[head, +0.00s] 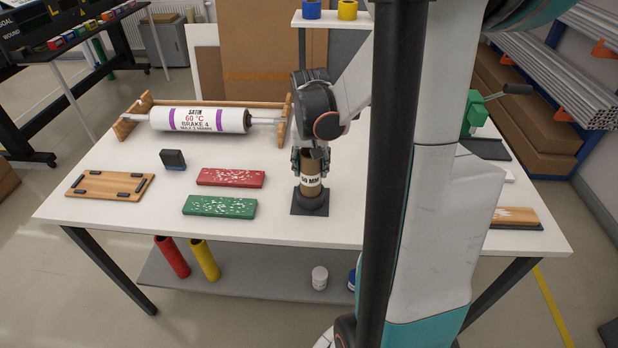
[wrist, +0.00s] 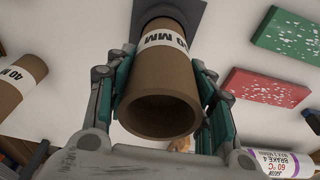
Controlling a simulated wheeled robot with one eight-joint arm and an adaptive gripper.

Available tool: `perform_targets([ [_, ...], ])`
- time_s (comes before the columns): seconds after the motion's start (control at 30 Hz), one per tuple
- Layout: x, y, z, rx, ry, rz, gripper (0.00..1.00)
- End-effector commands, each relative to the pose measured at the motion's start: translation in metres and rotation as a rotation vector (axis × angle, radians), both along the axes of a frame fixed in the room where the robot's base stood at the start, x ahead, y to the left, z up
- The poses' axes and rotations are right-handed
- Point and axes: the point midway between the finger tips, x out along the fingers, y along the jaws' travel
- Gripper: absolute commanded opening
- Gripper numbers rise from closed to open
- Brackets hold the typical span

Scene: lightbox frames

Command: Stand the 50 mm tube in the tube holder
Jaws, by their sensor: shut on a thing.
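A brown cardboard tube with a white band reading "50 MM" (head: 311,183) stands upright at the tube holder, a dark square base with a round collar (head: 310,208). Its lower end appears to be inside the collar; how deep I cannot tell. My gripper (head: 310,163) is shut on the tube's upper part from above. In the wrist view, the tube (wrist: 160,85) lies between the teal finger pads of my gripper (wrist: 168,88), its open end toward the camera. The dark holder base (wrist: 190,10) shows behind its far end.
Another brown tube marked "40 MM" (wrist: 20,85) is at the left of the wrist view. A red block (head: 231,178) and green block (head: 219,207) lie left of the holder. A white roll on a wooden rack (head: 200,120) stands behind. Free white tabletop (head: 270,225) surrounds the holder.

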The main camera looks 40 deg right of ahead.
Motion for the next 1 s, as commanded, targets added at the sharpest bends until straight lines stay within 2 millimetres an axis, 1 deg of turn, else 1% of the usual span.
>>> perform_targets([
  [0.13,0.0,0.0,-0.012,0.0,0.0,0.0,0.23],
  [0.3,0.0,0.0,-0.038,0.0,0.0,0.0,0.23],
  [0.33,0.0,0.0,-0.041,0.0,0.0,0.0,0.23],
  [0.4,0.0,0.0,-0.044,0.0,0.0,0.0,0.23],
  [0.63,0.0,0.0,-0.043,0.0,0.0,0.0,0.23],
  [0.73,0.0,0.0,-0.046,0.0,0.0,0.0,0.23],
  [0.77,0.0,0.0,-0.046,0.0,0.0,0.0,0.51],
  [0.8,0.0,0.0,-0.045,0.0,0.0,0.0,0.6],
  [0.83,0.0,0.0,-0.045,0.0,0.0,0.0,0.67],
  [0.87,0.0,0.0,-0.045,0.0,0.0,0.0,0.69],
  [1.0,0.0,0.0,-0.045,0.0,0.0,0.0,0.69],
])
